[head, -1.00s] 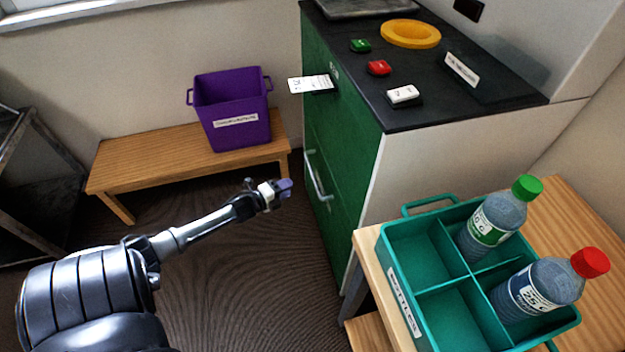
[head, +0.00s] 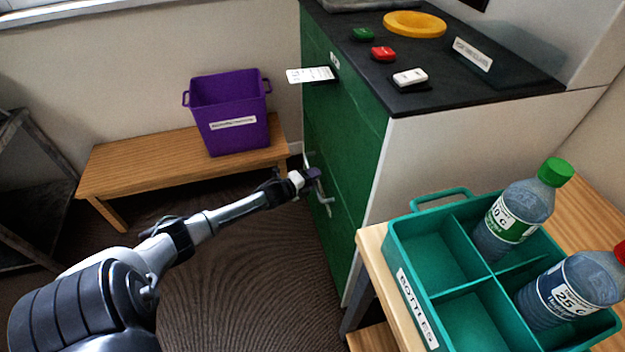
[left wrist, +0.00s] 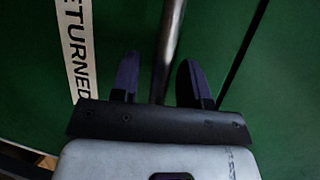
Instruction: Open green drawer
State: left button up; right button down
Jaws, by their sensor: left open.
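The green drawer (head: 345,150) is part of a green-fronted cabinet with a dark top and appears shut. Its metal bar handle (head: 324,192) is low on the front. My left gripper (head: 313,174) is at this handle, in front of the green face. In the left wrist view the handle bar (left wrist: 170,50) runs between the two open dark fingers (left wrist: 158,80) of my left gripper, and they are not closed on it. A white label reading "RETURNED" (left wrist: 78,50) is on the green front beside it. My right gripper is not in view.
A purple bin (head: 230,115) stands on a wooden bench (head: 150,172) at the back left. A teal divided crate (head: 410,290) with two bottles sits on a wooden table at the right.

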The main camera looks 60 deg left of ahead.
pick_arm(q)
jog(key=shift+c, duration=0.3)
grip_shut()
dwell(0.3)
